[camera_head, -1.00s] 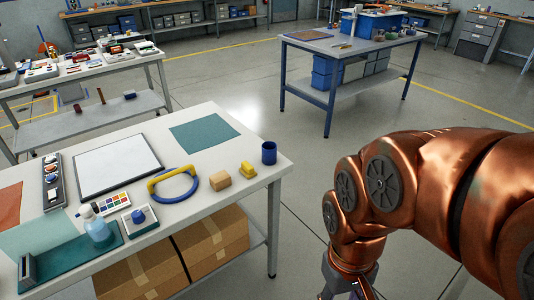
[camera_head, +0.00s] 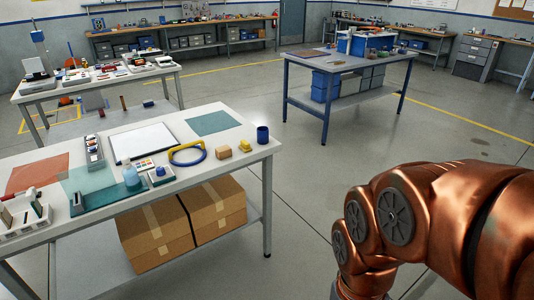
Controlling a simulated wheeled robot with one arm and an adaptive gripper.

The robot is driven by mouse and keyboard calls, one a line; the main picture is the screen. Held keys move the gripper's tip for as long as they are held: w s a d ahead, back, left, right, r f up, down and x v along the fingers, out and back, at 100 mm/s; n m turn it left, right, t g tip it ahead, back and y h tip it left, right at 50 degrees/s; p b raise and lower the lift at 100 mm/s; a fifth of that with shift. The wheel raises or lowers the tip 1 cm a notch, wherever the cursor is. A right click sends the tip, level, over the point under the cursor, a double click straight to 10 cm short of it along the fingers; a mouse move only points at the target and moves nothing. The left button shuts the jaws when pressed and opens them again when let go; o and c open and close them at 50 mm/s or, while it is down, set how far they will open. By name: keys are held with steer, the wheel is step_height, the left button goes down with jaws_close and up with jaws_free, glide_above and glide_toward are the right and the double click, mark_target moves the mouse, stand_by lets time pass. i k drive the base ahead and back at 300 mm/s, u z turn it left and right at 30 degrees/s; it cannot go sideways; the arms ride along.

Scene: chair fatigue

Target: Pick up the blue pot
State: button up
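The blue pot (camera_head: 263,135) is a small dark blue cylinder. It stands upright near the right end of the white table (camera_head: 232,168), close to the corner. My copper-coloured arm fills the lower right of the head view, to the right of the table and apart from the pot. My gripper is below the bottom edge of the picture, so its fingers are hidden.
Beside the pot are a yellow piece (camera_head: 245,147), a wooden block (camera_head: 224,152) and a blue ring with a yellow handle (camera_head: 188,154). Cardboard boxes (camera_head: 157,232) sit on the shelf below. A blue-legged table (camera_head: 322,68) stands behind. Floor between the tables is clear.

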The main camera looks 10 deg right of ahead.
mark_target(263, 132)
steer(key=u, duration=1.4)
steer(key=i, duration=1.7)
steer(key=z, duration=1)
steer(key=i, duration=0.3)
steer(key=z, duration=0.15)
